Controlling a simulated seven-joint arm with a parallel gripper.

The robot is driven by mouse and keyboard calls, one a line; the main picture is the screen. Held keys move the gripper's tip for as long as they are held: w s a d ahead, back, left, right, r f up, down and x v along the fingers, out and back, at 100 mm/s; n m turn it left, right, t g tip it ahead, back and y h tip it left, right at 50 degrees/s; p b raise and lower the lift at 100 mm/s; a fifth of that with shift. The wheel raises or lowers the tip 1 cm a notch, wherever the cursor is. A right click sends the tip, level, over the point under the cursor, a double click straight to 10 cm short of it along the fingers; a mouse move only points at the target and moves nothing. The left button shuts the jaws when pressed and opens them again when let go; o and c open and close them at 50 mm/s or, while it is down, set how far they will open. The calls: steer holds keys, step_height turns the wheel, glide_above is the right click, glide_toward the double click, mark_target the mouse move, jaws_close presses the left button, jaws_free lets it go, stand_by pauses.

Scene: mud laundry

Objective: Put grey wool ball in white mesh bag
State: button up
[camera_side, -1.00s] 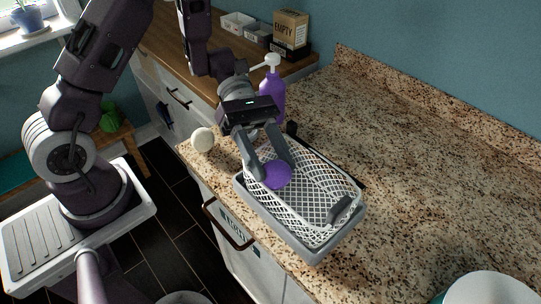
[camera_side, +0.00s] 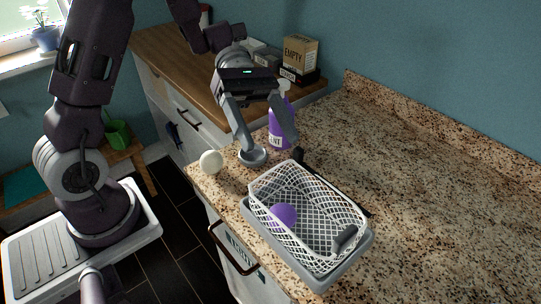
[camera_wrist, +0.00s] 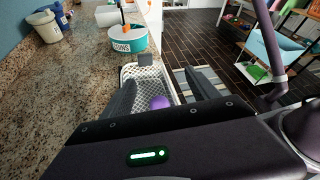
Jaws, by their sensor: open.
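The white mesh bag (camera_side: 318,207) stands open in a grey tray on the counter; it also shows in the wrist view (camera_wrist: 143,74). A purple ball (camera_side: 283,215) lies inside it, also visible in the wrist view (camera_wrist: 159,102). My gripper (camera_side: 268,146) is open and empty, above and behind the bag in the side view, clear of the ball. A small grey round dish-like thing (camera_side: 252,157) sits by its left fingertip; I cannot tell if they touch. A cream-white ball (camera_side: 211,161) rests at the counter's left edge. I make out no clearly grey wool ball.
A purple pump bottle (camera_side: 279,125) stands behind my gripper. The grey tray (camera_side: 322,283) holds the mesh bag near the counter's front edge. Boxes (camera_side: 300,55) stand on the wooden top at the back. The granite counter to the right is mostly clear.

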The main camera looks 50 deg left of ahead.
steer(key=s+r+m+t+y, duration=0.1)
steer(key=s+r+m+y, duration=0.3)
steer(key=s+m+y, duration=0.45)
steer(key=s+a+r+m+t+y, duration=0.1)
steer(key=s+a+m+t+y, duration=0.3)
steer(key=m+t, duration=0.4)
steer(key=s+a+m, duration=0.1)
steer(key=a, duration=0.1)
steer(key=shift+a+r+y, duration=0.25)
steer(key=shift+a+y, duration=0.1)
